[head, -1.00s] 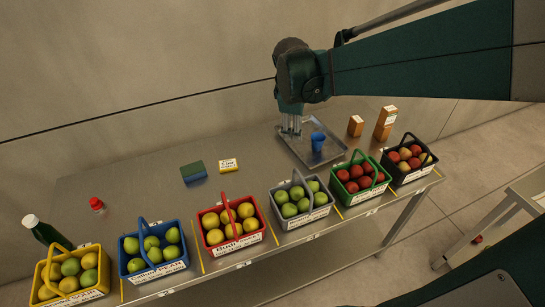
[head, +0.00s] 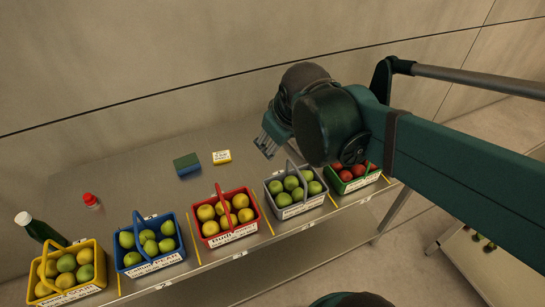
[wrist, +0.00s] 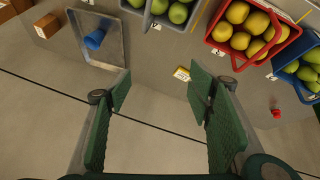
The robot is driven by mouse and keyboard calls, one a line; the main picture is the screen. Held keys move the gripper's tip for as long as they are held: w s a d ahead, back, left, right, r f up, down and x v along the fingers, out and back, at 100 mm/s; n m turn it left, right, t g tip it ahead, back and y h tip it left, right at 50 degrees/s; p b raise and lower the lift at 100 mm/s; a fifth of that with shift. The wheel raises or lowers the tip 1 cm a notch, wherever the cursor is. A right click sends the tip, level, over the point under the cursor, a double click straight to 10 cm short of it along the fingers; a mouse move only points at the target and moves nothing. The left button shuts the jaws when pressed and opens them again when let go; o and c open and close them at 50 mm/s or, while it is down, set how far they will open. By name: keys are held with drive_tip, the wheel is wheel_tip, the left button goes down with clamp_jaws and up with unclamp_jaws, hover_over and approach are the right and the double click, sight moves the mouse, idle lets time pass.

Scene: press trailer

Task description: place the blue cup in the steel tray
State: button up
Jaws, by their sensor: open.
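The blue cup (wrist: 94,40) stands inside the steel tray (wrist: 117,50), in the wrist view at upper left. It appears upright, seen at a slant. In the head view my arm hides both cup and tray. My gripper (head: 265,147) is above the table, left of the grey basket and clear of the cup. In the wrist view its two green-padded fingers (wrist: 160,88) are spread wide with nothing between them.
A grey basket of green fruit (head: 296,195), a red one of yellow fruit (head: 228,219) and others line the table's front edge. A sponge (head: 187,164) and yellow box (head: 222,157) lie farther back. An orange box (wrist: 47,26) is beyond the tray.

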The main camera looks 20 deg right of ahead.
drive_tip(key=s+a+f+m+t+y, duration=0.1)
drive_tip(key=s+a+m, duration=0.2)
drive_tip(key=s, duration=0.3)
drive_tip(key=shift+s+a+m, duration=0.25)
drive_tip(key=shift+a+m, duration=0.05)
drive_tip(key=shift+a, duration=0.15)
